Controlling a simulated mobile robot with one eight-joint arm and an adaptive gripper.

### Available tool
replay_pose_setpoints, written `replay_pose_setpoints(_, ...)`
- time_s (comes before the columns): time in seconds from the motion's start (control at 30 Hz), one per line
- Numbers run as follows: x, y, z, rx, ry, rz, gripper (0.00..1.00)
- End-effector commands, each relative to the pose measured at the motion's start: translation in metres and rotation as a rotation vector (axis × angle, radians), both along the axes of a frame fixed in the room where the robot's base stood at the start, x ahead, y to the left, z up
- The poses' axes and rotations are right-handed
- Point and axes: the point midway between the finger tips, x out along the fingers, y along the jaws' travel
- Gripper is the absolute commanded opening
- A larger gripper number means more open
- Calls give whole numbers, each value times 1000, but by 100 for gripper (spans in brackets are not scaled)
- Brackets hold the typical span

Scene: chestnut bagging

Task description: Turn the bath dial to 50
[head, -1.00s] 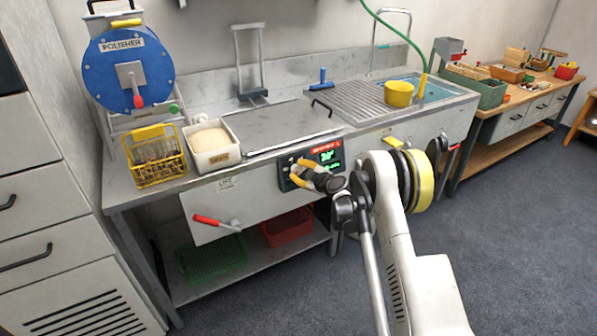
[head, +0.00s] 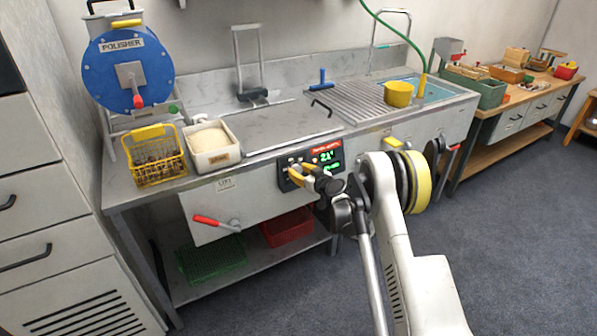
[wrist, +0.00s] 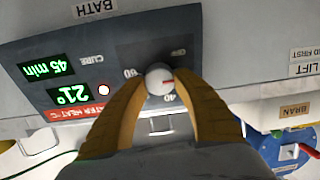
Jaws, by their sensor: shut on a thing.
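The bath dial (wrist: 158,79) is a small pale round knob with a red pointer mark, on the dark control panel (wrist: 215,70). Seen upside down in the wrist view, it has labels OFF, 40 and 60 around it. The red mark points to the right of the picture, between OFF and 40. My gripper (head: 293,173) has its yellow fingers on both sides of the knob, shut on it. The display (wrist: 75,95) glows green with 21°, and a second readout shows 45 min. In the head view my gripper hides the dial.
The panel sits on the front of a steel bench (head: 150,200). A red-handled lever (head: 216,223) sticks out below left. A yellow basket (head: 157,160) and a white bran tub (head: 211,147) stand on top. Open floor lies to the right.

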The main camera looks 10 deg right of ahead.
Motion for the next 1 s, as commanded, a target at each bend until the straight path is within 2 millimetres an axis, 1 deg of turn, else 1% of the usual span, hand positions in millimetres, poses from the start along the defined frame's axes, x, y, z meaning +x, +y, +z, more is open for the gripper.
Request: replay_pose_setpoints(1.0,1,-2,0,871,281,-294,4)
